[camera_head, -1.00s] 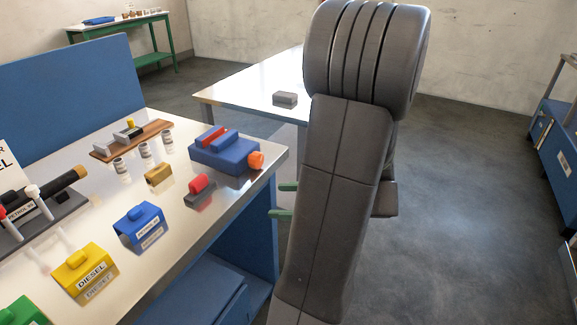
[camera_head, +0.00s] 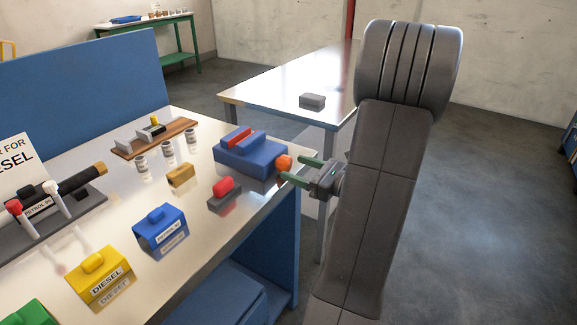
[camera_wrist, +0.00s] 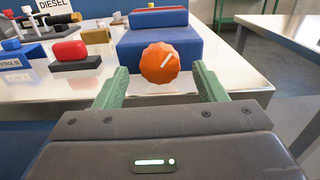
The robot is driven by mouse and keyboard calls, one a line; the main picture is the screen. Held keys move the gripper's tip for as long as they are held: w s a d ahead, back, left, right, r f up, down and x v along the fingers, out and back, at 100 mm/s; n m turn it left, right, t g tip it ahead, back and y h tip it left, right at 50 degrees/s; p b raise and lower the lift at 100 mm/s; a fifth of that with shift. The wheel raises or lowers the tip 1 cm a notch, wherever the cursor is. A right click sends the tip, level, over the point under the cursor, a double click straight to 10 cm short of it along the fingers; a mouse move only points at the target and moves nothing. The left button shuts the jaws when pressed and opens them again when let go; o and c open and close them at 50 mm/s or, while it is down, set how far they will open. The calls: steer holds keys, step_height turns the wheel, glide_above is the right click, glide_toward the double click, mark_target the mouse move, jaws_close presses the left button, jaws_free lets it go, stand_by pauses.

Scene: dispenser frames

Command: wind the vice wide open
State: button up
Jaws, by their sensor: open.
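The vice (camera_head: 247,150) is a blue block with a red piece and a blue jaw on top, at the right edge of the metal-topped bench. Its orange knob (camera_head: 284,163) faces my gripper. My gripper (camera_head: 290,171) has green fingers and is open and empty, close to the knob. In the wrist view the orange knob (camera_wrist: 160,63), with a white pointer line, sits ahead between the two green fingertips (camera_wrist: 160,80), with space on both sides. The vice body (camera_wrist: 160,40) is behind it. I cannot tell whether the fingertips overlap the knob in depth.
A red-topped grey block (camera_head: 224,193), a brass block (camera_head: 180,177) and blue (camera_head: 160,232) and yellow (camera_head: 99,278) labelled containers stand on the bench (camera_head: 215,225). A second table (camera_head: 280,90) holding a grey box (camera_head: 312,101) is behind. Open floor lies to the right.

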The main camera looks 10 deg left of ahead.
mark_target(288, 165)
steer(key=shift+x, duration=1.8)
steer(key=shift+c, duration=0.4)
steer(key=c, duration=0.9)
steer(key=shift+f+n+b, duration=0.25)
steer(key=shift+n+b, duration=0.55)
steer(key=shift+b, duration=0.2)
steer(key=shift+n+b, duration=0.8)
steer(key=shift+n, duration=0.2)
steer(key=shift+r+n, duration=0.25)
steer(key=shift+n, duration=0.25)
steer(key=o, duration=1)
